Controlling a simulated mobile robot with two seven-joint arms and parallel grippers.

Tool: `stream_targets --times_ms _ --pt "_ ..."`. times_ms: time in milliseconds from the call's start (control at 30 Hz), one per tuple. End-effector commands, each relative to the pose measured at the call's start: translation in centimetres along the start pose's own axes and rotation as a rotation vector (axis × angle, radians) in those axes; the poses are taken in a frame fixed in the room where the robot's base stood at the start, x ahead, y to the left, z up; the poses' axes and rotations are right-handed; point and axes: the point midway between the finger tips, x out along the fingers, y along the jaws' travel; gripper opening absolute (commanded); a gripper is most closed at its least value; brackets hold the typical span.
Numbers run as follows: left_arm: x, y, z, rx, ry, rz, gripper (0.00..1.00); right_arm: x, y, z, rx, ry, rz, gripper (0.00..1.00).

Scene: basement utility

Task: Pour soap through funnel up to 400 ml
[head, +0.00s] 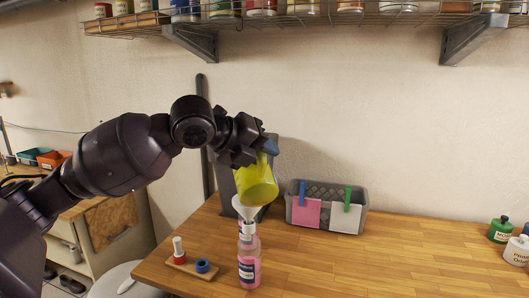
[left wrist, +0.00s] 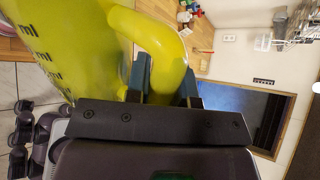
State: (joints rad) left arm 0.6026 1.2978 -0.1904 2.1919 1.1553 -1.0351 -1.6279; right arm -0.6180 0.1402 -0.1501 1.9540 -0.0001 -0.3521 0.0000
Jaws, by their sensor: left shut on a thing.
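My left gripper (head: 258,148) is shut on the handle of a yellow-green measuring jug (head: 257,184). The jug is tilted, with its lower end right above a white funnel (head: 245,210). In the left wrist view the jug (left wrist: 70,45) shows dark volume marks, and its curved handle (left wrist: 165,50) sits between the fingers. The funnel sits upright in the neck of a clear bottle (head: 249,268) standing on the wooden worktop. The bottle holds pink liquid and has a dark label. The jug's inside and any stream are not clearly visible. My right gripper is not in view.
A small wooden tray (head: 190,269) with a red-and-white cap piece and a blue ring lies left of the bottle. A grey basket (head: 327,217) with cloths stands behind right. White and green containers (head: 517,250) stand far right. The worktop (head: 400,265) between is clear.

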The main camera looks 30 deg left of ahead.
Motion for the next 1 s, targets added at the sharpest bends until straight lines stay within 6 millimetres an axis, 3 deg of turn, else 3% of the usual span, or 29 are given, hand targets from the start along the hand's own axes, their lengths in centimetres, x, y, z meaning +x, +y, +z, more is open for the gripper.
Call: stream_targets --times_ms 1000 --pt "-0.04 -0.07 0.67 -0.057 0.037 -0.001 0.00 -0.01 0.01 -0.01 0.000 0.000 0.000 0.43"
